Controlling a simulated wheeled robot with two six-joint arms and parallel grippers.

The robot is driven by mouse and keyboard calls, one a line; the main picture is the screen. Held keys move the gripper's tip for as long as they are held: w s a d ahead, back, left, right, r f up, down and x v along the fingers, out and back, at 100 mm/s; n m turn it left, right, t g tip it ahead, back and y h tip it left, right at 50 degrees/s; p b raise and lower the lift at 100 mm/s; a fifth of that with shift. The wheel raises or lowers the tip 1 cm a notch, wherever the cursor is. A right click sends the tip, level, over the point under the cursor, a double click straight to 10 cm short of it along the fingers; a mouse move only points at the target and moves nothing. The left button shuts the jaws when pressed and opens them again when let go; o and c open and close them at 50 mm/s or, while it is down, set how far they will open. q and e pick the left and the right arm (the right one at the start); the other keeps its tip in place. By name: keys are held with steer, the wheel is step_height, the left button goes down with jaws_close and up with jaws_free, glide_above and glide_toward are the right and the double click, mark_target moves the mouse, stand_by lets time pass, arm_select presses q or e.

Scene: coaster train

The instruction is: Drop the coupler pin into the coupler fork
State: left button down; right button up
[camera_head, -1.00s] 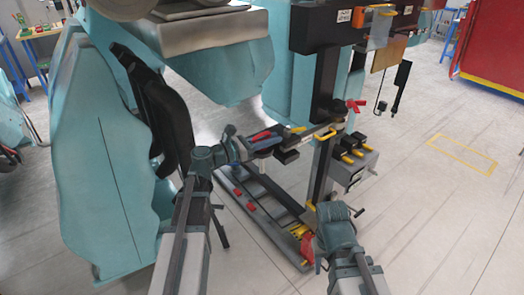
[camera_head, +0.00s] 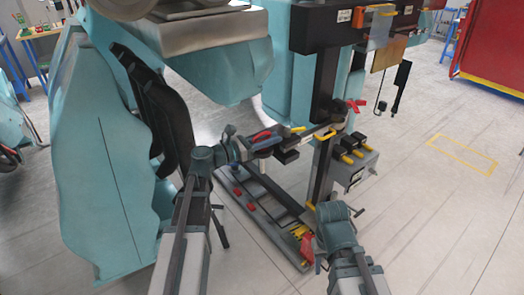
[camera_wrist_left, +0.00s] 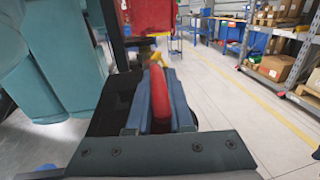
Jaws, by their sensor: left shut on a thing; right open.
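My left gripper (camera_head: 264,145) is shut on a red bar-like piece (camera_wrist_left: 160,95), which I take to be the coupler pin. In the left wrist view the red piece stands between the two blue-grey fingers, with a yellow part (camera_wrist_left: 155,60) just beyond. In the head view a red part (camera_head: 261,135) shows at the left gripper, beside dark coupler parts (camera_head: 288,155) in front of the black post. I cannot make out the coupler fork's opening or the pin's lower end. My right gripper (camera_head: 318,258) is open, low beside a red part (camera_head: 307,246) at the tray's near end.
A long grey tray (camera_head: 262,222) with red and yellow parts lies below. A black post (camera_head: 322,115) rises behind the left gripper. A grey box with yellow-handled tools (camera_head: 352,165) stands to its right. Teal car bodies fill the left and back. Open floor lies to the right.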

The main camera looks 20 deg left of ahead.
arm_select(q)
steer(key=shift+r, duration=0.15)
stand_by(0.3)
step_height(320, 180, up, 18)
steer(key=p, duration=1.8)
steer(key=shift+f, duration=0.25)
